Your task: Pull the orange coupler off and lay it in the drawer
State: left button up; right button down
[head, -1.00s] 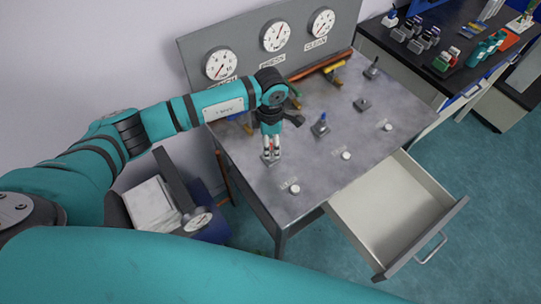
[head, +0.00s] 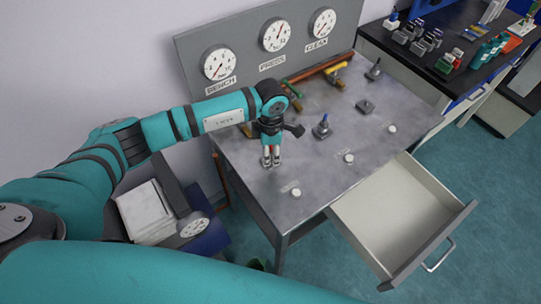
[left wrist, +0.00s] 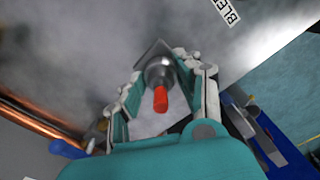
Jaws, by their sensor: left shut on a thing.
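My left gripper (head: 271,161) points down at the near left part of the grey bench. In the left wrist view its two fingers close from both sides on a grey round fitting with an orange-red end, the orange coupler (left wrist: 160,98). A grey square base shows behind it, and I cannot tell whether the coupler is still seated there. In the head view the fingers hide most of the coupler. The drawer (head: 395,222) is pulled open at the bench's right front, and its visible floor is bare. My right gripper is not in view.
A blue-topped fitting (head: 322,127) stands right of my gripper. Several white knobs (head: 348,158) line the bench's front. A gauge panel (head: 247,57) rises at the back. The air above the drawer is clear.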

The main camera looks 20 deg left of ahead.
aim_at(271, 152)
pick_arm(q)
jog(key=shift+c, duration=0.5)
jog(key=shift+r, duration=0.25)
grip_shut()
jog(key=shift+r+p, duration=1.35)
jog(key=shift+r, duration=0.8)
